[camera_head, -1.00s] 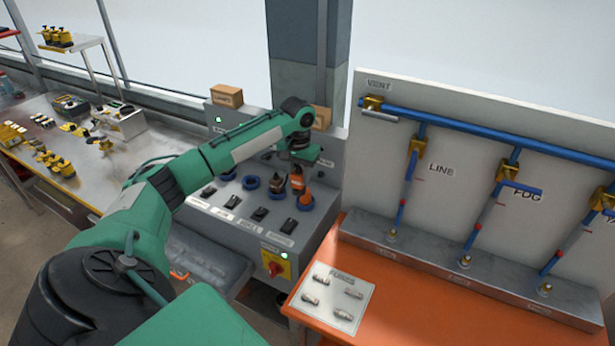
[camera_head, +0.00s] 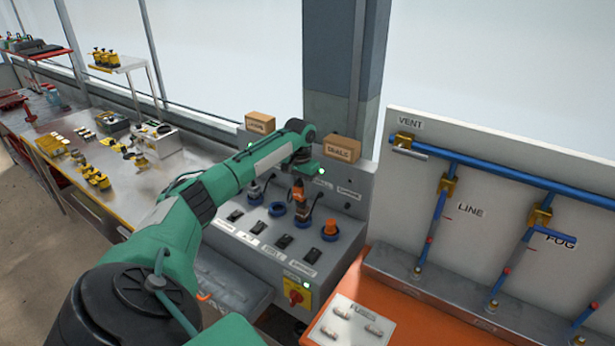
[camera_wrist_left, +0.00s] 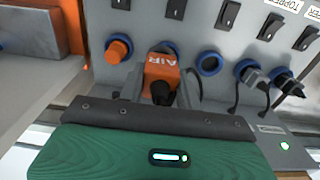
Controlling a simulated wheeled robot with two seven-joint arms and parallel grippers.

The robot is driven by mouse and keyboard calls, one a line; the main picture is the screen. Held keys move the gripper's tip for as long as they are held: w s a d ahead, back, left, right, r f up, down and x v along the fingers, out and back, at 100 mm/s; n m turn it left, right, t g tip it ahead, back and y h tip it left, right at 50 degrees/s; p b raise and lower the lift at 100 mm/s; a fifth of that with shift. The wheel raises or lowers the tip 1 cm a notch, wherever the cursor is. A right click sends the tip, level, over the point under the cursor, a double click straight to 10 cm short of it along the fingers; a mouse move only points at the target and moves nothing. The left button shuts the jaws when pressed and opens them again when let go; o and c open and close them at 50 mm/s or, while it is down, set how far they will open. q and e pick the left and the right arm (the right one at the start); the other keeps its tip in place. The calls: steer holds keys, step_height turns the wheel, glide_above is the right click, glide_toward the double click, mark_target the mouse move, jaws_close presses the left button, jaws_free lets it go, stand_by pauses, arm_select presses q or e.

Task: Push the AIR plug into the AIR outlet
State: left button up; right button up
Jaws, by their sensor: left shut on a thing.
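The orange AIR plug (camera_head: 300,196), marked AIR, also shows in the left wrist view (camera_wrist_left: 162,73). My left gripper (camera_head: 301,184) is shut on it. It is upright at a blue-ringed outlet (camera_head: 303,214), second from the right in the head view; the same ring shows behind the plug in the wrist view (camera_wrist_left: 169,46). The plug hides most of that ring, so I cannot tell how deep it sits or whether it is in at all. The outlet's label is not readable. My right gripper is not in view.
Beside it, an orange fitting (camera_head: 331,228) fills the rightmost outlet. An empty blue outlet (camera_wrist_left: 209,63) lies on the other side, then black plugs (camera_wrist_left: 251,74) with cables. Black switches (camera_head: 284,242) line the console front. An orange bench (camera_head: 387,278) stands right.

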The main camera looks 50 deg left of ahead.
arm_select(q)
steer(key=w+a+b, duration=0.1)
steer(key=a+b, duration=0.8)
steer(key=a, duration=0.5)
steer(key=shift+a+f, duration=0.25)
steer(key=shift+f, duration=0.05)
steer(key=shift+w+f+b, duration=0.1)
steer(key=shift+f+b, duration=4.1)
steer(key=shift+f, duration=1.35)
